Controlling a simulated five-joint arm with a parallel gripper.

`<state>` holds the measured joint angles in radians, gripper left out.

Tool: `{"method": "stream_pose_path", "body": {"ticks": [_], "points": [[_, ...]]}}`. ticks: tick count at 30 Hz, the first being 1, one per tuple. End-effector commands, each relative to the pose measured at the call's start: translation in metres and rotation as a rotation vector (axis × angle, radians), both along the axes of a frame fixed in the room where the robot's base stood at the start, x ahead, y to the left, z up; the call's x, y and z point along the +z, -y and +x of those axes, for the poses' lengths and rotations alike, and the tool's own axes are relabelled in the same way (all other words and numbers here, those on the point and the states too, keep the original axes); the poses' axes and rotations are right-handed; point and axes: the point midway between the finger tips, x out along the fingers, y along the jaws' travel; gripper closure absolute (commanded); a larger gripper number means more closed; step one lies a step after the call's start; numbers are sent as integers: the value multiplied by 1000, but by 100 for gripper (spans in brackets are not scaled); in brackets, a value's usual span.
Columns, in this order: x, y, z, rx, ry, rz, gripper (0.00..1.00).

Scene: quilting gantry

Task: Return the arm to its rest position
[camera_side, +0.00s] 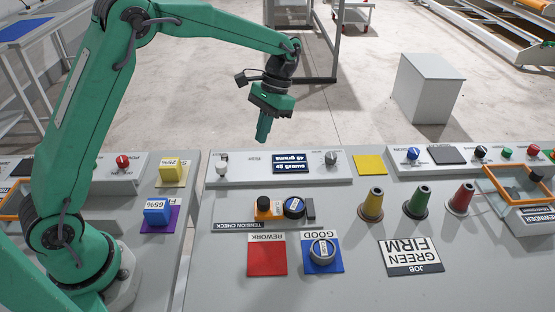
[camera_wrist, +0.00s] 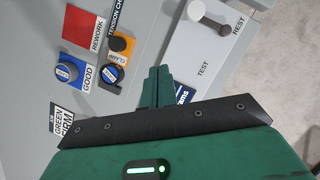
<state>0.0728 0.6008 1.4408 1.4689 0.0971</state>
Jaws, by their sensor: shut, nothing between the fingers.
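My gripper (camera_side: 263,138) hangs in the air above the back edge of the table, fingers pointing down, near the panel with a blue display (camera_side: 291,163). Its green fingers are together with nothing between them. In the wrist view the shut fingers (camera_wrist: 155,86) cover part of the display, and the white lever (camera_wrist: 207,15) by the TEST and REST labels stands beyond them. My green arm reaches over from the left, its forearm sloping down to the wrist. The gripper touches nothing that I can see.
A round blue-labelled bobbin (camera_side: 322,250) lies on the blue GOOD pad beside the bare red REWORK pad (camera_side: 267,256). Another bobbin (camera_side: 294,207) sits at the tension check by an orange clamp (camera_side: 266,208). Air around the gripper is clear.

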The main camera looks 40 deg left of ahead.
Motion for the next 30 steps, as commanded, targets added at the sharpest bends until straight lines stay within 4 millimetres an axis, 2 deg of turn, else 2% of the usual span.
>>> {"method": "stream_pose_path", "body": {"ticks": [8,13,20,30], "points": [[2,0,-1,1,5,0,100],[13,-2,-6,7,34,-1,100],[43,-7,-26,24,122,-4,100],[88,-15,-70,56,289,-10,100]]}}
